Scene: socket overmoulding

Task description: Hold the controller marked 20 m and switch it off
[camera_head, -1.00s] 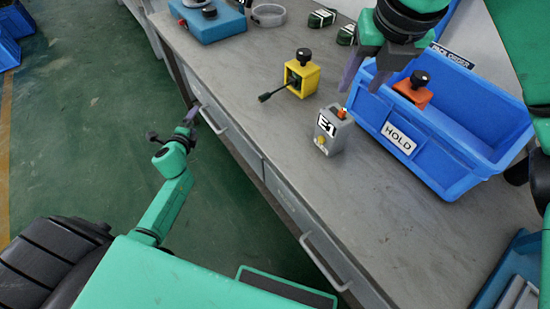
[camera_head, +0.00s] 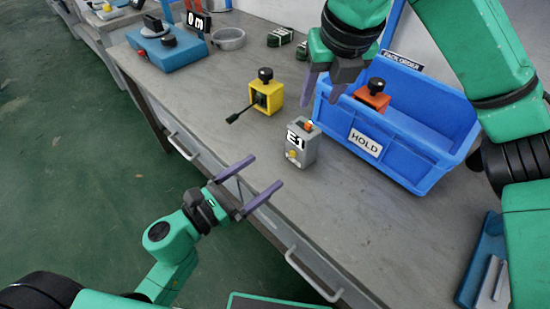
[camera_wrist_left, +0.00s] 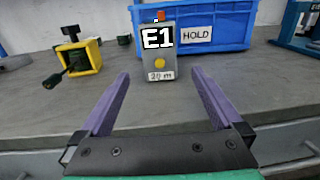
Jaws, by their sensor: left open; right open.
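The grey controller (camera_head: 301,146) stands upright on the workbench, with an "E1" display, a yellow button low on its front and an orange-red part on top. In the left wrist view the controller (camera_wrist_left: 158,50) carries a label reading 20 m and stands beyond the fingers, roughly centred between them. My left gripper (camera_head: 266,177) is open and empty in front of the bench edge; its purple fingers also show in the left wrist view (camera_wrist_left: 158,95). My right gripper (camera_head: 322,88) is open and points down, above and behind the controller, by the blue bin. Nothing touches the controller.
A blue bin (camera_head: 413,160) marked HOLD, holding an orange-red block (camera_head: 373,95) with a black knob, stands right of the controller. A yellow block (camera_head: 266,96) with a black knob and lever is to its left. The bench (camera_head: 350,220) in front is clear.

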